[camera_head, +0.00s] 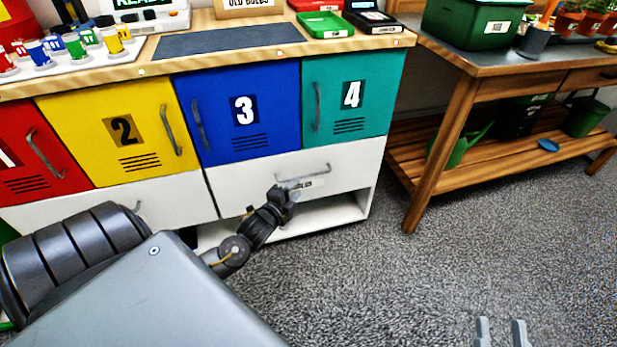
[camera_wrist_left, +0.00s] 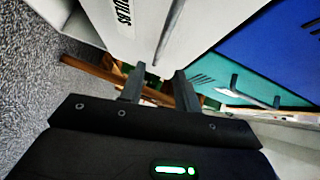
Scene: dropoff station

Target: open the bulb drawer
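The bulb drawer (camera_head: 350,165) is a white front below the blue and teal lockers, with a grey bar handle (camera_head: 305,174) and a small label. It looks flush with the cabinet. The label, reading "BULBS" (camera_wrist_left: 121,13), shows in the left wrist view on the white front (camera_wrist_left: 160,25). My left gripper (camera_head: 287,192) is just below and left of the handle, close to the front. In the left wrist view its fingers (camera_wrist_left: 159,80) are apart; I see no handle between them. My right gripper (camera_head: 500,332) is open and empty over the carpet at the bottom right.
Red, yellow, blue (camera_head: 240,115) and teal (camera_head: 350,95) lockers with handles sit above. An open shelf space (camera_head: 325,213) lies under the drawer. A wooden workbench (camera_head: 455,115) stands to the right. The grey carpet (camera_head: 390,285) in front is clear.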

